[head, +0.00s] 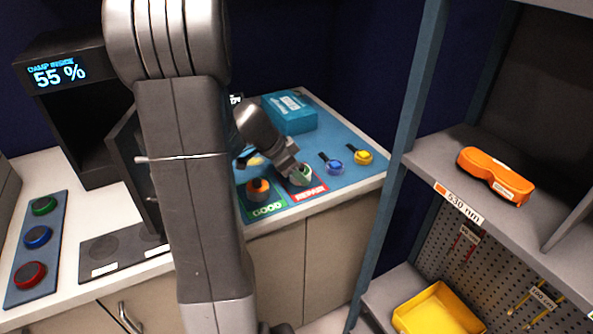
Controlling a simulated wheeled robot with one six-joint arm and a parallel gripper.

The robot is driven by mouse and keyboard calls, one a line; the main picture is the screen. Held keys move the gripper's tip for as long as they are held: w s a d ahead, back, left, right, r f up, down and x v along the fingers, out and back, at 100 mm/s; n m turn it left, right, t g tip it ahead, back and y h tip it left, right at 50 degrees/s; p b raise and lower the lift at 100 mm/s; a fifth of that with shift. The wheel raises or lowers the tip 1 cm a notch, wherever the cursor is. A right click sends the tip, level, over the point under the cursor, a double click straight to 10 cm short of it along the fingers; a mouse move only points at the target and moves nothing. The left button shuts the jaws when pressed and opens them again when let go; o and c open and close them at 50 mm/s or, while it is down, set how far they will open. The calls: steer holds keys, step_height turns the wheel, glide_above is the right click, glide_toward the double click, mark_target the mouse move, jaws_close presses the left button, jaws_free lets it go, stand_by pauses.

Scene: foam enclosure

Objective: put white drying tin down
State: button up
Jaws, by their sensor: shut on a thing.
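My gripper (292,166) reaches down over the red REPAIR card (307,191) on the blue mat. It is shut on a small pale thing with a greenish tint, which I take for the white drying tin (301,176). The tin is at or just above the card; I cannot tell if it touches. My fingers hide part of it, and my arm hides part of the counter to the left.
An orange-topped piece (259,187) sits on the green GOOD card (266,209). A blue piece (333,167) and a yellow piece (362,156) lie to the right. A teal box (289,112) stands behind.

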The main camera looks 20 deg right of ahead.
steer(key=shift+f, duration=0.2)
steer(key=o, duration=1)
steer(key=shift+r, duration=0.1)
steer(key=shift+r, duration=0.1)
steer(key=shift+r+p, duration=0.2)
steer(key=shift+p, duration=0.1)
steer(key=v, duration=1.1)
steer(key=shift+a+r, duration=0.25)
steer(key=shift+r, duration=0.05)
